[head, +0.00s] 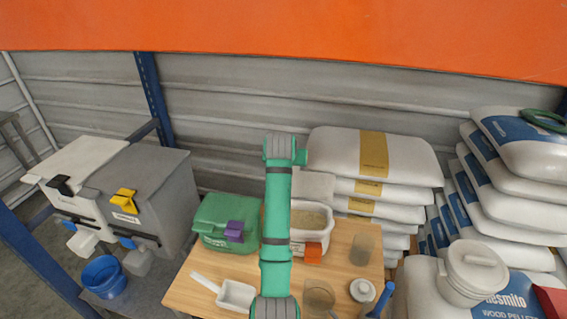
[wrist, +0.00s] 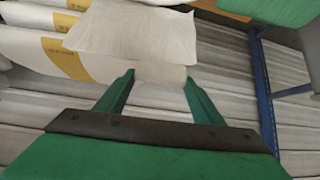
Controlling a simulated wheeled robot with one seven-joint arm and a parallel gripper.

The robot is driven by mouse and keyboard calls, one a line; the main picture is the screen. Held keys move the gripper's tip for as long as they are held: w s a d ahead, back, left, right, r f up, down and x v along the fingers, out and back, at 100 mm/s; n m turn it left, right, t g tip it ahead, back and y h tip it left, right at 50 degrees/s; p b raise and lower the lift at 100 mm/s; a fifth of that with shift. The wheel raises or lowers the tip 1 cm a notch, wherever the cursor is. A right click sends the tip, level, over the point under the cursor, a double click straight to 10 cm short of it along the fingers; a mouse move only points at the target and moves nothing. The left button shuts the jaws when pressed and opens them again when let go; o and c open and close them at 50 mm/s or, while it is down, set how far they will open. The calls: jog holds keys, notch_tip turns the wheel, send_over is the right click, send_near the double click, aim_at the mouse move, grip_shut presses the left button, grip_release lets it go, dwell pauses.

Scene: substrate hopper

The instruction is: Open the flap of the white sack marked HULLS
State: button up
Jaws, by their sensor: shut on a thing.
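The white sack (head: 329,237) stands on the wooden table in the head view, behind and right of my green arm. Its mouth is open, showing pale beige contents (head: 312,217), and an orange tag (head: 313,252) is on its front; I cannot read any marking. Its flap (head: 313,187) stands raised at the back. In the wrist view my gripper (wrist: 160,79) is shut on the edge of the pale flap (wrist: 135,38), which lies between the fingertips. In the head view my arm hides the gripper and the sack's left part.
A green sack (head: 212,222) with a purple tag is left of my arm. A white scoop (head: 236,295), clear beakers (head: 362,248) and a lidded jar (head: 362,290) are on the table. Stacked sacks (head: 335,155) stand close behind; bins (head: 160,195) are left.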

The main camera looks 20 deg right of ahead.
jog(key=shift+s+d+r, duration=0.1)
jog(key=shift+s+d, duration=0.2)
jog(key=shift+d, duration=0.3)
jog(key=shift+w+a, duration=0.15)
jog(key=shift+a, duration=0.3)
jog(key=shift+w+a, duration=0.1)
jog(key=shift+w, duration=0.1)
jog(key=o, duration=1.5)
jog(key=shift+a, duration=0.15)
jog(key=shift+s+d, duration=0.15)
jog(key=shift+d, duration=0.1)
jog(key=v, duration=1.1)
jog(key=shift+w+a, duration=0.2)
jog(key=shift+a, duration=0.05)
